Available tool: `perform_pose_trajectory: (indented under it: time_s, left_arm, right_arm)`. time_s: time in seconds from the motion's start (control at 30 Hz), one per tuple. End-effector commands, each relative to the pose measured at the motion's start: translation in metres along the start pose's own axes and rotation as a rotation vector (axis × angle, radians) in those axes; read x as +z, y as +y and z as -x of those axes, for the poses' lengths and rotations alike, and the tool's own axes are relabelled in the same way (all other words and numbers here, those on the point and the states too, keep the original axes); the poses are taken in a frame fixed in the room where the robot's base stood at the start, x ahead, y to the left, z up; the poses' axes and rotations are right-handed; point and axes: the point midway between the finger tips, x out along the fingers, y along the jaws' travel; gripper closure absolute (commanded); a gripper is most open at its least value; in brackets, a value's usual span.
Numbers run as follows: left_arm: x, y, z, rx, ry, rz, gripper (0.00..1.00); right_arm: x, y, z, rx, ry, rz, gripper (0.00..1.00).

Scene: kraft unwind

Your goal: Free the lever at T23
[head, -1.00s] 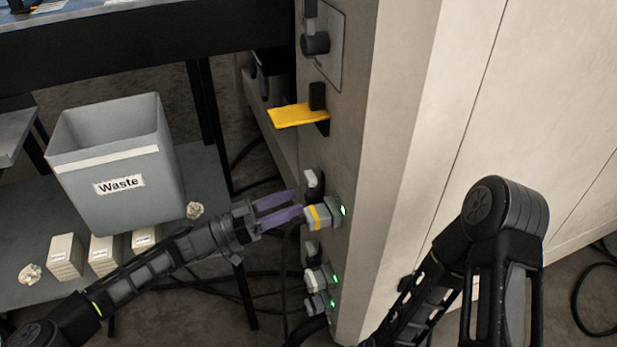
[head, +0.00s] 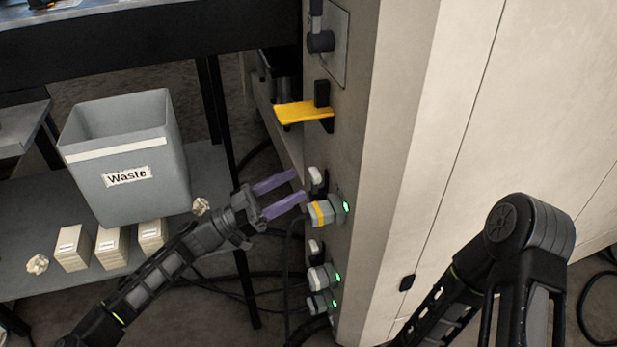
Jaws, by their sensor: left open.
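On the grey panel side of the cabinet, a grey plug with a yellow band (head: 320,213) sits in a socket with a lit green light. A small white-tipped lever (head: 317,177) sits just above this plug. No T23 label can be read. My left gripper (head: 298,186) is open and empty, its two purple fingers pointing right at the panel. The fingertips are just left of the lever and the banded plug; contact cannot be made out. My right arm shows at the lower right, but its gripper is out of view.
More plugs (head: 319,278) with green lights and another white lever (head: 316,247) are below. A yellow plate (head: 303,112) juts out above. A grey waste bin (head: 178,165) and small boxes stand on the shelf at left. Dark cables hang below the plugs.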

Motion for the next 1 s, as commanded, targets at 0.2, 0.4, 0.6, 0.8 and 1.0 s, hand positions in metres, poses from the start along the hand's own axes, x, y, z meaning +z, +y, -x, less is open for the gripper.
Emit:
perform_pose_trajectory:
  time_s: [0.2, 0.4, 0.6, 0.8, 1.0]
  left_arm:
    - [0.001, 0.0, -0.035, 0.002, 0.0, 0.001, 0.42]
    - [0.0, 0.0, -0.05, 0.0, 0.0, 0.001, 0.42]
    - [0.0, 0.0, -0.05, -0.001, 0.0, 0.001, 0.42]
    - [0.0, 0.0, -0.05, -0.001, 0.0, 0.001, 0.54]
    - [0.0, 0.0, -0.05, -0.001, 0.0, 0.001, 0.7]
  right_arm:
    - [-0.001, 0.002, -0.004, 0.001, 0.003, -0.002, 0.64]
    - [-0.002, 0.003, -0.004, 0.002, 0.004, -0.003, 0.64]
    - [-0.002, 0.003, -0.004, 0.002, 0.004, -0.002, 0.64]
    - [-0.002, 0.003, -0.004, 0.002, 0.004, -0.002, 0.64]
    - [-0.002, 0.003, -0.004, 0.002, 0.004, -0.002, 0.64]
